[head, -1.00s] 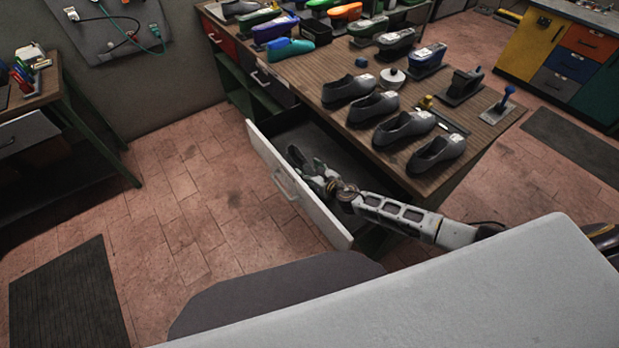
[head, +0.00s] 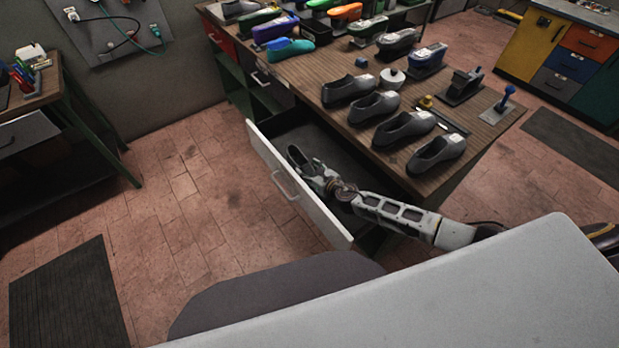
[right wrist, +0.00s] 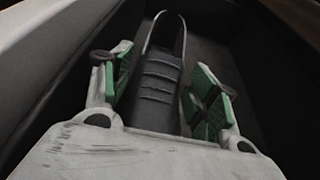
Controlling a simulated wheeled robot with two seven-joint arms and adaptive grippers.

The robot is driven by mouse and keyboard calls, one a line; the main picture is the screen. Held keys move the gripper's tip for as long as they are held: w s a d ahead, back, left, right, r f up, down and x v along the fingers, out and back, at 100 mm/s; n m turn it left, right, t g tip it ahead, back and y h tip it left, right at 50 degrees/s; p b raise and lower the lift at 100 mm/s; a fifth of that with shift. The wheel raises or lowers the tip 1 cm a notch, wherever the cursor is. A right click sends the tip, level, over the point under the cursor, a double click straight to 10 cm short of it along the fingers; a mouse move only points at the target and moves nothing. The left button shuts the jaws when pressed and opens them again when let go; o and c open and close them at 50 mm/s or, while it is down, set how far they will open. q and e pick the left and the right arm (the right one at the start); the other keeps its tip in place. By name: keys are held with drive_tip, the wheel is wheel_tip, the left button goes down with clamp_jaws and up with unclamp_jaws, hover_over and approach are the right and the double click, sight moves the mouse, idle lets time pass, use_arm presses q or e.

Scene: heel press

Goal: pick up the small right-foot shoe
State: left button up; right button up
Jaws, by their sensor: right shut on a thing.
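A dark grey shoe (head: 297,158) is in the open drawer, near its white front; it also shows in the right wrist view (right wrist: 161,76), lying lengthwise between my fingers. My right gripper (head: 320,177) reaches into the drawer and is shut on this shoe. Its green-padded fingers (right wrist: 160,98) are on either side of the shoe, and the near end of the shoe is hidden behind the gripper body. I cannot tell from these views which foot the shoe is for. My left gripper is not in view.
The drawer (head: 273,172) has a white front and dark inside, with free room behind the shoe. Several grey shoes (head: 373,107) stand on the wooden bench (head: 318,66) above, with coloured shoes farther back. A blue-handled tool (head: 507,97) stands near the bench's right end.

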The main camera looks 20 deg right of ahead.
sight(309, 170)
drive_tip(key=shift+r, duration=0.15)
drive_tip(key=shift+r+p, duration=0.6)
drive_tip(key=shift+r, duration=0.4)
wheel_tip(309, 170, up, 16)
drive_tip(key=p, duration=0.4)
drive_tip(key=shift+f, duration=0.1)
drive_tip(key=shift+s+f, duration=0.1)
